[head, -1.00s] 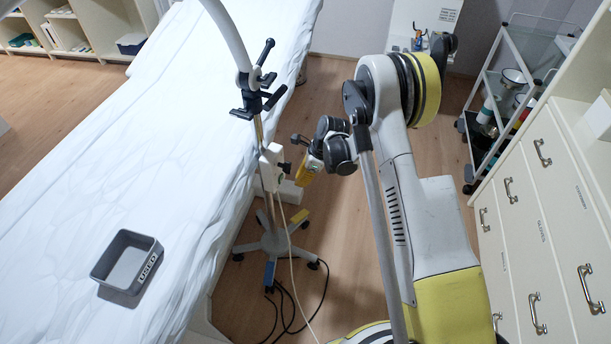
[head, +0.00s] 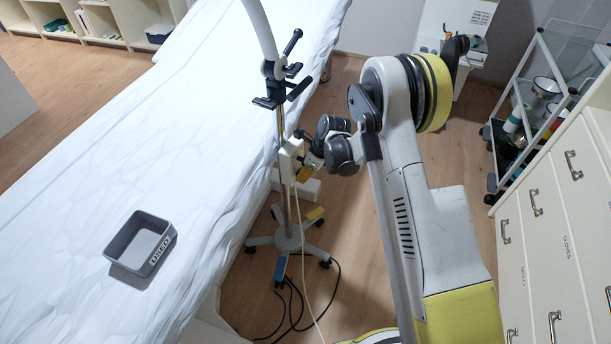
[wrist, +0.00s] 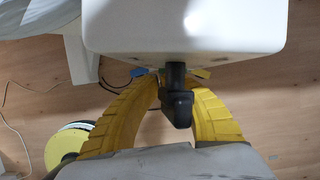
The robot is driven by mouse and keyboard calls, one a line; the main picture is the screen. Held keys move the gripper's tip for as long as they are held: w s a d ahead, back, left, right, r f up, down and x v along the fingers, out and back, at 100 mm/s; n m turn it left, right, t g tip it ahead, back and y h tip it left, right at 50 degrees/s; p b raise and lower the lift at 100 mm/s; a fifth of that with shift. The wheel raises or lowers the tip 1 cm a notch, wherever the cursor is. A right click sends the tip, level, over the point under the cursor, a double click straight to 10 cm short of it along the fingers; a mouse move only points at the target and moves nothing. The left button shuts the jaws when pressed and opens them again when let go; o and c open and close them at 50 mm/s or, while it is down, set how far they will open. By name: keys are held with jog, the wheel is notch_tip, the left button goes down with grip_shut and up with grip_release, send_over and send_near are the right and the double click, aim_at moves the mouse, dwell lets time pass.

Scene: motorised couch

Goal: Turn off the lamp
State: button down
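The lamp stand (head: 285,205) is a pale pole on a wheeled base beside the couch, with a curved arm rising out of view at the top. A white box (head: 291,161) is fixed on the pole; its white face fills the top of the wrist view (wrist: 185,25). A black switch or knob (wrist: 178,100) sticks out of the box toward me. My gripper (head: 312,165) is at the box. Its two yellow fingers (wrist: 174,82) lie on either side of the black knob, very close to it; I cannot tell whether they touch it. The lamp's head is not in view.
The couch with a white sheet (head: 190,130) lies left of the stand and bears a grey tray (head: 115,264). Cables (head: 292,300) lie on the floor by the base. A drawer cabinet (head: 555,215) and a trolley (head: 540,45) stand at the right.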

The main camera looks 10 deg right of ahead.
jog(key=shift+w, duration=0.15)
jog(key=shift+w+d, duration=0.4)
jog(key=shift+d, duration=0.1)
dwell(0.3)
jog(key=s+d+r+p, duration=0.2)
jog(key=d+r+p, duration=0.2)
jog(key=d+r, duration=0.3)
jog(key=shift+v, duration=1.15)
jog(key=shift+w+a+r, duration=0.1)
jog(key=shift+a, duration=0.1)
